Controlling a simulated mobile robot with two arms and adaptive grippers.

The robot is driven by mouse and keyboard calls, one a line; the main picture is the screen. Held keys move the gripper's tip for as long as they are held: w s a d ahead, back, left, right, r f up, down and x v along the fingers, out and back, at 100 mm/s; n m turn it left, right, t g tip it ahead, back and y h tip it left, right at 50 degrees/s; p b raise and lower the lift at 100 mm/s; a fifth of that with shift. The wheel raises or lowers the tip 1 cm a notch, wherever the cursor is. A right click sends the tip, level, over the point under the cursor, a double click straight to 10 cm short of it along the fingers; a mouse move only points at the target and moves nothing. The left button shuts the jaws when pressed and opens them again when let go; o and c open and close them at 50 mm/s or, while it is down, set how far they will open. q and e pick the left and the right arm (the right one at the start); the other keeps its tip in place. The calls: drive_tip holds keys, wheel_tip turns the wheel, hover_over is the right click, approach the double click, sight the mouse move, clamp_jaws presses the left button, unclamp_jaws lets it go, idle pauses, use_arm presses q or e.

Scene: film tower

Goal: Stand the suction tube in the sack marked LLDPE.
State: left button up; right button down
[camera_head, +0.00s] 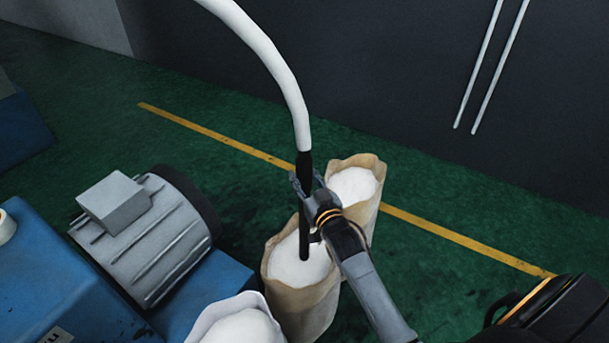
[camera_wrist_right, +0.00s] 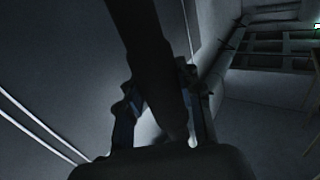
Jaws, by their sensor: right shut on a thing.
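The suction tube (camera_head: 304,228) is a dark, near-upright pipe with a white hose (camera_head: 272,62) on its top end. My right gripper (camera_head: 305,188) is shut on the tube below the hose joint. The tube's lower end is at the white pellets in the middle brown sack (camera_head: 312,308); I cannot tell how deep it goes. A second brown sack (camera_head: 368,215) stands behind it, and a white sack (camera_head: 208,318) is at the bottom edge. No sack marking is readable. The right wrist view shows the dark tube (camera_wrist_right: 155,70) between the fingers. My left gripper is not in view.
A grey motor (camera_head: 150,240) on a blue machine base (camera_head: 50,275) stands left of the sacks. A yellow line (camera_head: 460,238) crosses the green floor behind them. Two white pipes (camera_head: 490,70) run on the dark wall.

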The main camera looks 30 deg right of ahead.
wheel_tip(320, 180, down, 8)
drive_tip(key=b, duration=0.5)
idle(0.4)
drive_tip(key=shift+r, duration=0.1)
drive_tip(key=c, duration=0.8)
unclamp_jaws()
drive_tip(key=shift+c, duration=0.2)
drive_tip(key=shift+o, duration=0.2)
drive_tip(key=shift+f, duration=0.25)
drive_tip(key=s+a, duration=0.1)
drive_tip(key=s, duration=1.1)
drive_tip(key=shift+r, duration=0.2)
drive_tip(key=shift+a, duration=0.1)
